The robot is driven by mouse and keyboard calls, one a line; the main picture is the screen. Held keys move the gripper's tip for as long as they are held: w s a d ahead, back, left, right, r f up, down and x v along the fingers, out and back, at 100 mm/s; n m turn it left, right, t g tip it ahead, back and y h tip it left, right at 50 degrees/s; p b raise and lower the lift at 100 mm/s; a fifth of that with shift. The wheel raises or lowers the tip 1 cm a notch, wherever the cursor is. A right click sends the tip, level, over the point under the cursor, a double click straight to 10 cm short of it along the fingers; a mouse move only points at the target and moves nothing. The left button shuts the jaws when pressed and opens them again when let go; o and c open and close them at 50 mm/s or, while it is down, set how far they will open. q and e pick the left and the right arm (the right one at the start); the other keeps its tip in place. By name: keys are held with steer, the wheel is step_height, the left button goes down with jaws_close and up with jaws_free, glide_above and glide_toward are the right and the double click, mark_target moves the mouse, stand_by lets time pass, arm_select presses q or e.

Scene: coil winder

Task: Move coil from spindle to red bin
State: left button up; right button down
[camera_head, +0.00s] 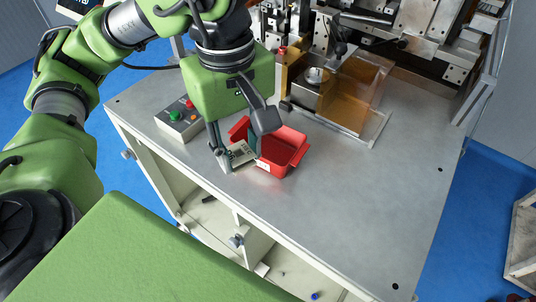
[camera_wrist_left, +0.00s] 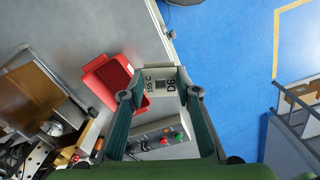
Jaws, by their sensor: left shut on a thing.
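My left gripper (camera_head: 240,160) is low over the front of the grey table, just left of the red bin (camera_head: 292,158). Its fingers are shut on a pale, flat-faced labelled block (camera_head: 240,150). The left wrist view shows the block (camera_wrist_left: 160,84) between the two fingertips, with dark print reading "D6" on it. I cannot tell whether this block is the coil. The red bin (camera_wrist_left: 99,73) is open and lies beside the fingers there. A round metal part (camera_head: 314,75) sits behind the amber guard; I cannot tell whether it is the spindle. My right gripper is not in view.
A control box (camera_head: 180,121) with green and red buttons stands left of the bin. The amber guard (camera_head: 352,92) and winding machine (camera_head: 420,35) fill the back. The table (camera_head: 370,200) is bare to the right. Its front edge is close to my gripper.

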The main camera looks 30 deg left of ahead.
arm_select(q)
steer(key=w+f+p, duration=0.1)
steer(key=w+f, duration=0.1)
steer(key=w, duration=0.2)
steer(key=w+a+f+p, duration=0.1)
steer(key=w+f, duration=0.2)
steer(key=w, duration=0.1)
steer(key=w+f+p, duration=0.1)
steer(key=w+f, duration=0.2)
steer(key=w, duration=0.1)
steer(key=shift+w+a+f, duration=0.1)
steer(key=shift+w+a, duration=0.05)
steer(key=shift+a, duration=0.25)
steer(key=shift+w+f, duration=0.4)
steer(key=shift+f, duration=0.1)
steer(key=f, duration=0.1)
steer(key=f+p, duration=0.2)
steer(key=shift+w, duration=0.25)
steer(key=shift+a+f, duration=0.1)
steer(key=shift+f, duration=0.25)
